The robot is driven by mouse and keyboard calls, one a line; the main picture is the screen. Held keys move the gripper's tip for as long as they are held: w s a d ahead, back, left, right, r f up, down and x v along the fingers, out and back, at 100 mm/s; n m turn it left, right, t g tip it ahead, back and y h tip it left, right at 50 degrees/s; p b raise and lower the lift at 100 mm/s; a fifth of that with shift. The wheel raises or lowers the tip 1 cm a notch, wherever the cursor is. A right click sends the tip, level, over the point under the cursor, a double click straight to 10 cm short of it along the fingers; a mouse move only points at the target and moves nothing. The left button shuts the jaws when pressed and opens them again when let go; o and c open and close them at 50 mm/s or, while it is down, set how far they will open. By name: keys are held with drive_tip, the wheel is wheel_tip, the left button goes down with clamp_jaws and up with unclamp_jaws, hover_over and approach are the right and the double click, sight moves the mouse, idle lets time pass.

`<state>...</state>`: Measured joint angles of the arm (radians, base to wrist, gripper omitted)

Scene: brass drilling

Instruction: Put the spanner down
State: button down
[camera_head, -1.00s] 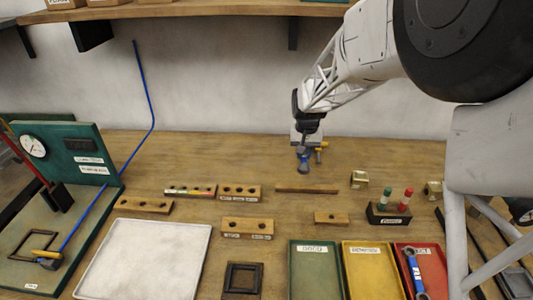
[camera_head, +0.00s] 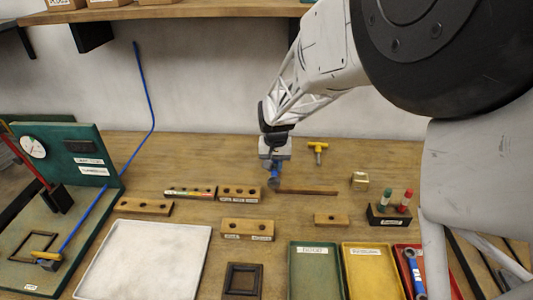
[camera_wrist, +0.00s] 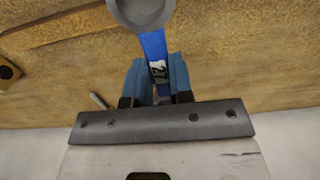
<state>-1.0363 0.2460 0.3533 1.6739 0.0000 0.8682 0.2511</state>
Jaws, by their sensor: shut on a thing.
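My gripper (camera_head: 275,163) is over the back middle of the bench, shut on a blue spanner (camera_head: 274,177). In the wrist view, my fingers (camera_wrist: 157,78) pinch the spanner's blue handle (camera_wrist: 153,47) from both sides. The handle bears a white label, probably a size number, and the grey ring end (camera_wrist: 142,10) points away from my gripper. The spanner hangs just above or near the left end of a thin wooden strip (camera_head: 310,192); I cannot tell whether it touches anything. A second blue spanner (camera_head: 414,272) lies in the red tray (camera_head: 401,255).
Green tray (camera_head: 315,275) and yellow tray (camera_head: 372,270) stand at the front right. Drilled wooden blocks (camera_head: 247,229) and a white pad (camera_head: 150,255) lie left. A yellow-handled tool (camera_head: 317,148) stands behind. A black stand (camera_head: 389,215) holds red and green pieces.

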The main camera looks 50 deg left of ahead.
drive_tip(key=shift+w+a+f, duration=0.25)
drive_tip(key=shift+w+a, duration=1.15)
drive_tip(key=shift+a, duration=0.85)
drive_tip(key=shift+w+a+f, duration=0.2)
drive_tip(key=shift+w+a, duration=1.25)
drive_tip(key=shift+a, duration=0.8)
drive_tip(key=shift+w+a+f, duration=0.25)
drive_tip(key=shift+w+a, duration=1.15)
drive_tip(key=shift+a, duration=0.85)
drive_tip(key=shift+f, duration=1.75)
drive_tip(key=shift+f, duration=0.2)
drive_tip(key=c, duration=1)
unclamp_jaws()
drive_tip(key=shift+r, duration=0.15)
drive_tip(key=shift+r, duration=6)
